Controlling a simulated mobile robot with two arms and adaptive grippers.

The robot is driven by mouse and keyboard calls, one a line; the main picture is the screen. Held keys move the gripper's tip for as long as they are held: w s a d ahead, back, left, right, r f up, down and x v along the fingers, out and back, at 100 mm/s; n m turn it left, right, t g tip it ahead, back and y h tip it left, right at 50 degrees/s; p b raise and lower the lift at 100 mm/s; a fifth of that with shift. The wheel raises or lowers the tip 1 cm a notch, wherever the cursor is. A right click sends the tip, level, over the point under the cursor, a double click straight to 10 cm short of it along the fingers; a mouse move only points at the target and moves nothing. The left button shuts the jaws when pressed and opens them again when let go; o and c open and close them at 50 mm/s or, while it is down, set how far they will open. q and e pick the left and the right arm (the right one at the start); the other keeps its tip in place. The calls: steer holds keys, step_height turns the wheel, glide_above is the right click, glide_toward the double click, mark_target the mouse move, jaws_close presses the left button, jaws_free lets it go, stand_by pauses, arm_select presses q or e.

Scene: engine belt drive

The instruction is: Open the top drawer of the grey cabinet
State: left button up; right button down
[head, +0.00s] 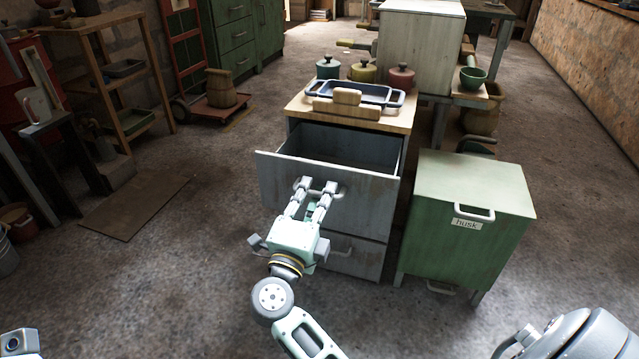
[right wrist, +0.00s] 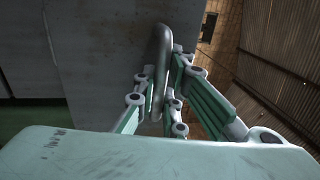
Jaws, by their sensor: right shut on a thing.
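The grey cabinet (head: 398,190) stands mid-view under a wooden top. Its top drawer (head: 275,176) is pulled well out, and its dark inside shows from above; I see nothing in it. My right gripper (head: 318,190) is at the drawer's front, shut on the drawer handle (head: 341,190). In the right wrist view the grey bar handle (right wrist: 161,65) runs between the fingers, against the drawer's front panel (right wrist: 105,60). The lower drawer (head: 362,257) looks shut, partly hidden behind my gripper. My left gripper is not in view.
A blue-rimmed tray (head: 350,92) and several lidded pots (head: 362,72) stand on the cabinet top. A green cabinet labelled "husk" (head: 450,255) stands close on the right. A flat brown board (head: 135,205) lies on the floor at left. Floor left of the drawer is clear.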

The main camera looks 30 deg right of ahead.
steer(key=shift+f, duration=0.1)
steer(key=c, duration=2.1)
jaws_free()
steer(key=v, duration=0.7)
steer(key=shift+s+a, duration=0.1)
steer(key=shift+a, duration=0.1)
